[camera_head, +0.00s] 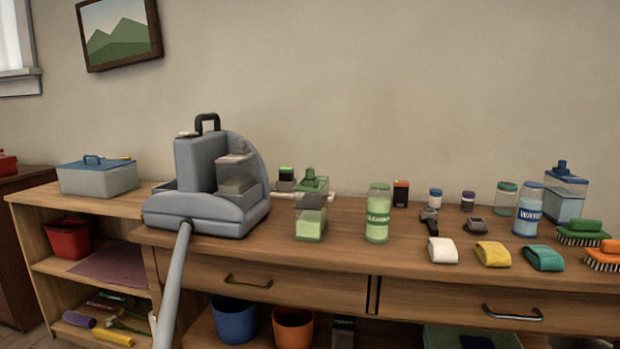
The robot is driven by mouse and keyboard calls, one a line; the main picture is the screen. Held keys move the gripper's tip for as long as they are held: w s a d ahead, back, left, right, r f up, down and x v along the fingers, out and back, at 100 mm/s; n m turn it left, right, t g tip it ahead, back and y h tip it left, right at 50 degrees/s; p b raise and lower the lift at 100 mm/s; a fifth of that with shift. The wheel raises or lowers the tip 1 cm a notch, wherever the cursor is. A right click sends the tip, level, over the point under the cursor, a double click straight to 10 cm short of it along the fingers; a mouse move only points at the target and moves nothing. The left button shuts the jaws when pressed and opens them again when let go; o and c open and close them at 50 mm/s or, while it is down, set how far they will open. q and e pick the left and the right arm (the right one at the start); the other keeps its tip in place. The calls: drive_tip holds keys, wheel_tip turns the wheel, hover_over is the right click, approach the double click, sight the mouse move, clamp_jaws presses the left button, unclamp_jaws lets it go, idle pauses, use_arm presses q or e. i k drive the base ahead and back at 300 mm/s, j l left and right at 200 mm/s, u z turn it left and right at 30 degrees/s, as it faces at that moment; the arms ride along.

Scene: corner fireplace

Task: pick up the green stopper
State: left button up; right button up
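A green stopper (310,176) sits on top of a clear square container (311,215) holding pale green contents. The container stands upright on the wooden counter, just right of a large grey machine (208,185). The stopper's top is uncovered and nothing touches it from above. Neither my left nor my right gripper is in view.
A grey tube (174,285) runs from the machine down past the counter's front edge. Cloths (492,254) and brushes (581,233) lie farther right.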

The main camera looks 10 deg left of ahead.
sight(309, 172)
drive_tip(key=i+u, duration=0.15)
drive_tip(key=i, duration=0.4)
drive_tip(key=i+l+u, duration=0.2)
drive_tip(key=i, duration=0.35)
